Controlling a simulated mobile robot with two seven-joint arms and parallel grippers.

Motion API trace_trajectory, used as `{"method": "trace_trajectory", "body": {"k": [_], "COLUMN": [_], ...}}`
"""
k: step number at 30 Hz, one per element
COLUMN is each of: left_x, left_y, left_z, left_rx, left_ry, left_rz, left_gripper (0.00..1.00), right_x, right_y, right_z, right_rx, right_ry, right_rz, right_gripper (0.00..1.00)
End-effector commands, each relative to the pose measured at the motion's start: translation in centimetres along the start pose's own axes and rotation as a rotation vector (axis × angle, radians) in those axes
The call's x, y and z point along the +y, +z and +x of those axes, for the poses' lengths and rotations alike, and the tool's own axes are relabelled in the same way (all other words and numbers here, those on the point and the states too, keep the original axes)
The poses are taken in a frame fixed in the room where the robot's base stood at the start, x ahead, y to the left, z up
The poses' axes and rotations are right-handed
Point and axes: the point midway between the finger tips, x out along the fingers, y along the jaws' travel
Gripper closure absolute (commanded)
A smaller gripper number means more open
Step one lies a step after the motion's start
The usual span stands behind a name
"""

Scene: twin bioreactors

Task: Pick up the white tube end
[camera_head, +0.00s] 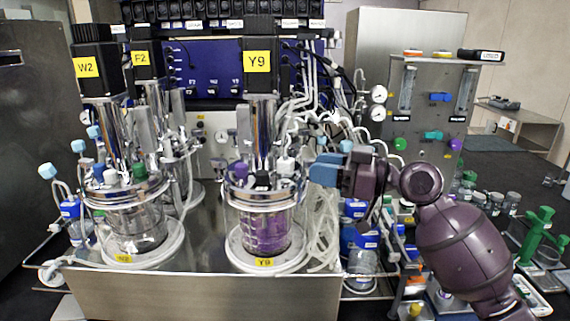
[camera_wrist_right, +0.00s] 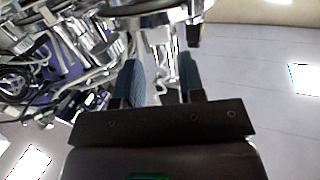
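White tubes (camera_head: 322,225) hang in a loose bundle at the right of the Y9 bioreactor vessel (camera_head: 262,225), and more run up behind it. I cannot make out which of them ends in the white tube end. My right gripper (camera_head: 322,168) has blue fingers and points left, just right of the Y9 vessel's lid and by the top of the hanging tubes. In the right wrist view, the right gripper (camera_wrist_right: 160,65) has its two fingers apart. Shiny metal and pale tube-like shapes show beyond the gap, with nothing clearly held. My left gripper is not in view.
The W2 vessel (camera_head: 132,225) stands left of Y9 on the steel bench (camera_head: 200,287). Tall metal columns rise above the lids. A panel with gauges and knobs (camera_head: 430,110) stands behind my right arm. Bottles (camera_head: 362,262) crowd the space below it.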

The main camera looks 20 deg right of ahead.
Motion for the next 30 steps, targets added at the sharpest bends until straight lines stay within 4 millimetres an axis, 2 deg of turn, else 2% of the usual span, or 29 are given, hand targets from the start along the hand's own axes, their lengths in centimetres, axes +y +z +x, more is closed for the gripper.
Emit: {"method": "trace_trajectory", "body": {"k": [5,10,15,24,26,30], "left_x": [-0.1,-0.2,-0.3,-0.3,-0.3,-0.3], "left_y": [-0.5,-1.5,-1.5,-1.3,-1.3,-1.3], "left_z": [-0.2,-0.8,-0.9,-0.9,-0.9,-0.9], "left_rx": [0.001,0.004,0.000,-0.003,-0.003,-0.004], "left_ry": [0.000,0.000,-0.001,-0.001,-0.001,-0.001], "left_rz": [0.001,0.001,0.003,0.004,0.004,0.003], "left_gripper": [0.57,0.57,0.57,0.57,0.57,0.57], "right_x": [0.0,0.1,0.2,0.2,0.2,0.2], "right_y": [-0.2,-0.5,-0.2,-0.1,-0.1,-0.1], "right_z": [1.0,3.4,5.1,5.5,5.5,5.5], "right_rx": [0.002,0.003,0.001,-0.001,-0.001,-0.001], "right_ry": [0.000,-0.001,0.001,0.001,0.001,0.001], "right_rz": [0.000,0.001,0.001,0.000,0.000,0.000], "right_gripper": [0.64,0.64,0.64,0.64,0.72,0.93]}}
